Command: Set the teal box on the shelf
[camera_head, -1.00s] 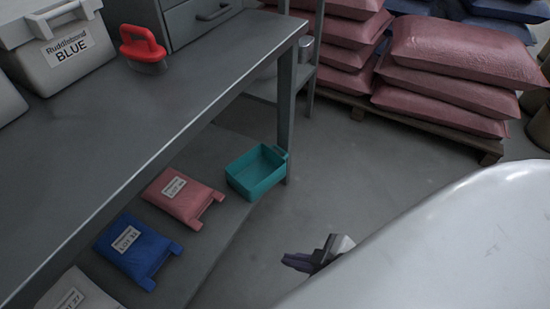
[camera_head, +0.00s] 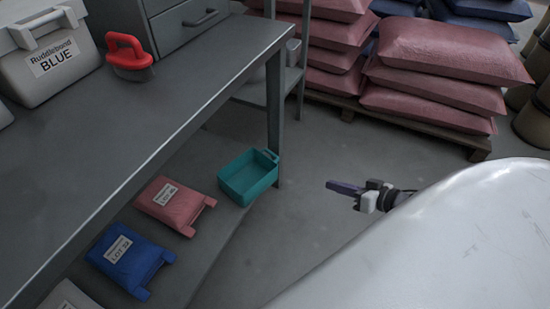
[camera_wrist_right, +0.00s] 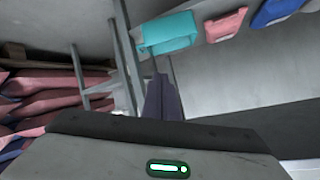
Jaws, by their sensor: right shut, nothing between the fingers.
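The teal box (camera_head: 247,180) is an open-topped bin with a handle. It sits near the right end of the low shelf (camera_head: 215,245) under the workbench, beside the bench leg. In the right wrist view the teal box (camera_wrist_right: 168,34) shows ahead of the fingers at the top. My right gripper (camera_head: 332,186) is to the right of the teal box, apart from it, with its dark fingers pointing left toward it. It is shut and empty, and its closed fingers (camera_wrist_right: 163,85) also show in the right wrist view. My left gripper is not in view.
A pink bag (camera_head: 172,205) and a blue bag (camera_head: 128,258) lie left of the teal box. The grey workbench (camera_head: 150,105) overhangs them, with its leg (camera_head: 274,120) close behind the box. Stacked sacks (camera_head: 440,75) stand on a pallet. Floor between gripper and box is clear.

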